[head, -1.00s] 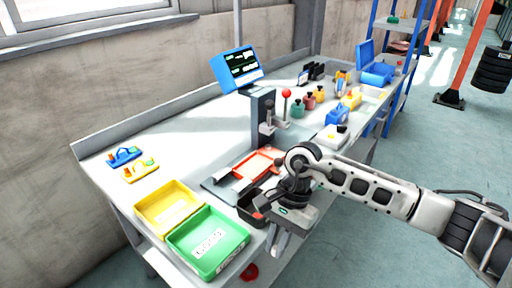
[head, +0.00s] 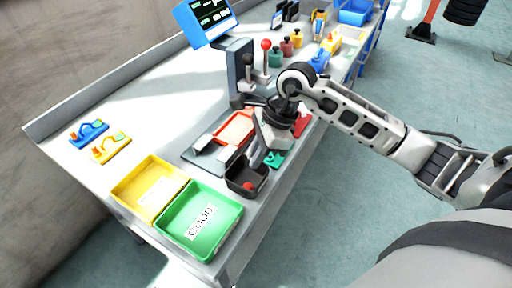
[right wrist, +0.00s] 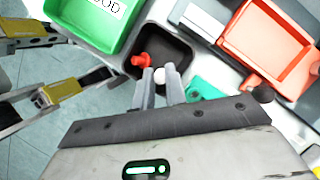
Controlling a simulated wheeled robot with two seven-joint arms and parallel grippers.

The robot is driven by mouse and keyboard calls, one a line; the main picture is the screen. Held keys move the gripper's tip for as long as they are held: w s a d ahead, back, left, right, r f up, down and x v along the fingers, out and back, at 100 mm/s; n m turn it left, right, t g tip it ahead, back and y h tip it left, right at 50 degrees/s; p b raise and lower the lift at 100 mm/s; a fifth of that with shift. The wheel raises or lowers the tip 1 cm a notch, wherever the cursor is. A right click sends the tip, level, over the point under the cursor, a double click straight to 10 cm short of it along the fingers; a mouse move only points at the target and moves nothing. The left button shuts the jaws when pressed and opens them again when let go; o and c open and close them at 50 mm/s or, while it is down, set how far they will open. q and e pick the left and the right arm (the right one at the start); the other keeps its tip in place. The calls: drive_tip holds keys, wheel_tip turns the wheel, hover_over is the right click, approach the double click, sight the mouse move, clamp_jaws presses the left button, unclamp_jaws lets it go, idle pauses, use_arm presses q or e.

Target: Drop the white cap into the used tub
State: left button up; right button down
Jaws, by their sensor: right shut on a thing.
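The white cap (right wrist: 159,76) shows between the fingertips of my right gripper (right wrist: 158,82), which is shut on it. In the right wrist view the cap is over the small black tub (right wrist: 178,42), which I take for the used tub. A red piece (right wrist: 141,60) lies inside that tub. In the head view my right gripper (head: 257,160) points down above the black tub (head: 246,178), and the cap cannot be made out there. Whether the cap touches the tub is unclear. My left gripper does not show in the head view.
A green tub (head: 200,222) marked GOOD and a yellow tub (head: 150,188) stand left of the black one. An orange tray (head: 236,128) lies behind it. A teal piece (head: 274,159) lies close at its right. A press with a red-knobbed lever (head: 266,46) stands farther back.

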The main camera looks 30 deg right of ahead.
drive_tip(key=shift+f+b, duration=0.3)
drive_tip(key=shift+f, duration=0.65)
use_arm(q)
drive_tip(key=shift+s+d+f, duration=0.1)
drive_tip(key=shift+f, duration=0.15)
use_arm(e)
drive_tip(key=c, duration=1.4)
unclamp_jaws()
drive_tip(key=shift+o, duration=0.2)
use_arm(q)
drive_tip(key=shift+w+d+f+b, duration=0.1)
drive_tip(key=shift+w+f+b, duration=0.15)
drive_tip(key=shift+b, duration=0.55)
use_arm(e)
drive_tip(key=v, duration=1.6)
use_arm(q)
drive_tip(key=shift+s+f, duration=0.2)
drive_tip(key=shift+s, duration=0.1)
use_arm(e)
drive_tip(key=shift+a, duration=0.1)
